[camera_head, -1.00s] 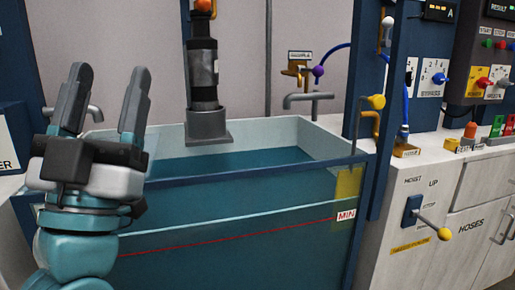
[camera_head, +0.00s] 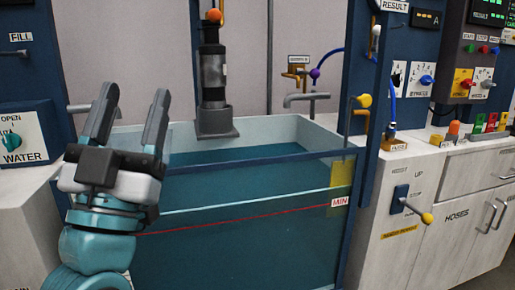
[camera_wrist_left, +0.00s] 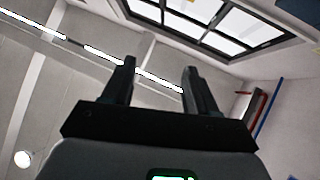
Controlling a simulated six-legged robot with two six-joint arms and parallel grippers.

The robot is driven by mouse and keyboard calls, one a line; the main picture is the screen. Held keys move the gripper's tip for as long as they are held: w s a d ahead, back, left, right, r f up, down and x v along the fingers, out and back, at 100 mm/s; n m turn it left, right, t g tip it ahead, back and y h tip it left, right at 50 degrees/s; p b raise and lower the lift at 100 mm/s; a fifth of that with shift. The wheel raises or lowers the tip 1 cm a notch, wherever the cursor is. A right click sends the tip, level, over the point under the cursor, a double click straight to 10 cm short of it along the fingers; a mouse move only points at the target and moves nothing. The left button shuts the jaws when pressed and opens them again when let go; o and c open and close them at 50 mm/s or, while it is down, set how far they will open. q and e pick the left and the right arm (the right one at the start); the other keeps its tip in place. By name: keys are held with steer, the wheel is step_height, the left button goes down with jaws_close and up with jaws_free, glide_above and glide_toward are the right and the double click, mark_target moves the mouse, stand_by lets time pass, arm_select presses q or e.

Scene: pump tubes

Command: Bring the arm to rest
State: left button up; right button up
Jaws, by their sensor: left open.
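My left gripper (camera_head: 130,118) is at the left of the head view, pointing up, with its two fingers apart and nothing between them. It stands in front of the left end of the water tank and hides part of its rim. In the left wrist view the two dark fingers (camera_wrist_left: 158,85) are spread and empty against the ceiling and a skylight. My right gripper is not in view.
The water tank (camera_head: 240,240) with a red MIN line fills the middle. A grey pump (camera_head: 211,75) hangs over it. The HOIST lever (camera_head: 412,206) sticks out at right. The WATER knob (camera_head: 11,140) is on the left panel.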

arm_select(q)
steer(key=w+d+f+g+p, duration=0.3)
steer(key=w+f+g+p, duration=0.3)
steer(key=w+f+p, duration=0.4)
steer(key=w+f+n+g+p, duration=0.1)
steer(key=w+f+g+p, duration=0.2)
steer(key=f+g+p, duration=0.75)
steer(key=s+f+n+g+y+p, duration=0.1)
steer(key=s+f+p, duration=0.2)
steer(key=f, duration=0.4)
steer(key=s+f+n+g+p, duration=0.1)
steer(key=s+f+g+p, duration=0.1)
steer(key=s+f+p, duration=0.3)
steer(key=s+f+n+g+p, duration=0.1)
steer(key=s+f+g+p, duration=0.2)
steer(key=s, duration=0.6)
steer(key=s+f+n+g+p, duration=0.2)
steer(key=s+f+g+p, duration=0.1)
steer(key=s, duration=0.7)
steer(key=shift+s+a+f+g, duration=0.15)
steer(key=shift+f+g, duration=0.75)
steer(key=shift+g, duration=0.15)
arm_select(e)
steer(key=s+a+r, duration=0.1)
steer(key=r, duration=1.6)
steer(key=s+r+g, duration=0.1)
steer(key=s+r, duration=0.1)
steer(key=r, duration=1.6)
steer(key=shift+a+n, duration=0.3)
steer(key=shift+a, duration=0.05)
